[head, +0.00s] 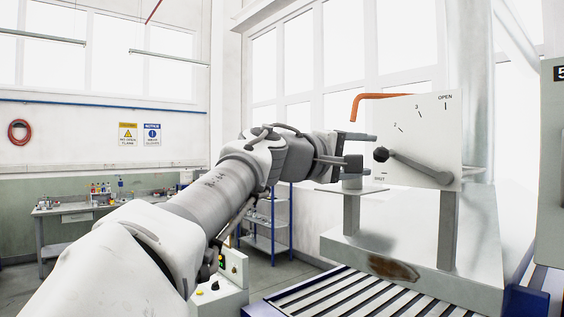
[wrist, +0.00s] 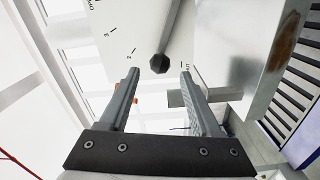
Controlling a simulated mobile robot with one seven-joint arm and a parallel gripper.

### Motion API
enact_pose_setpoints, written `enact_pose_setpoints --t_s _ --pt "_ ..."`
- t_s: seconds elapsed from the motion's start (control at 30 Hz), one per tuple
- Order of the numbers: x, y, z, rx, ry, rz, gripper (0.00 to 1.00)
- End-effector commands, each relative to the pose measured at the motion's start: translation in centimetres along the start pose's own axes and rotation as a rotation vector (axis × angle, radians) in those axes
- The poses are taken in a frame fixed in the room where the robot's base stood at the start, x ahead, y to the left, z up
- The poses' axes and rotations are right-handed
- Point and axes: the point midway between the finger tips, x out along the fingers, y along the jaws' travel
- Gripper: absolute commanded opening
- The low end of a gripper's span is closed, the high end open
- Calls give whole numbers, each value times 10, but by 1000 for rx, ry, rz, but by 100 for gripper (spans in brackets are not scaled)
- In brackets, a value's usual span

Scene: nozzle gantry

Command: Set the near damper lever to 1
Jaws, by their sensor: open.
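The damper lever (head: 420,167) is a grey bar on a white dial plate (head: 428,115), pivoted at the plate's lower right. Its black knob (head: 381,154) points left, between the 2 mark and SHUT; no 1 label is readable. The wrist view shows the lever (wrist: 174,25) and its knob (wrist: 159,63) in that same span. My gripper (head: 367,148) is open just left of the knob. In the wrist view, the open fingers (wrist: 160,72) lie on either side of the knob's line, with the knob centred around the fingertips. Contact cannot be told.
An orange bent rod (head: 378,96) shows at the plate's upper left. The plate stands on posts over a grey metal block (head: 430,235) with a rusty patch. A slatted conveyor (head: 345,295) runs in front. A grey cabinet (head: 551,180) stands at the right edge.

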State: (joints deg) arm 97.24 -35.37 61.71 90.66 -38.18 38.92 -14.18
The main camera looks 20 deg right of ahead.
Motion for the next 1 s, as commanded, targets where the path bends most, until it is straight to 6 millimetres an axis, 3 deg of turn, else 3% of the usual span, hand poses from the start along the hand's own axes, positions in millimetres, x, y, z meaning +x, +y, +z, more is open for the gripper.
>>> enact_pose_setpoints --t_s 0.2,0.43,1.0 --pt "-45 -2 -1 -1 5 1 64" --pt "-78 -1 -1 1 2 0 64" --pt "-87 0 0 0 0 -1 64"
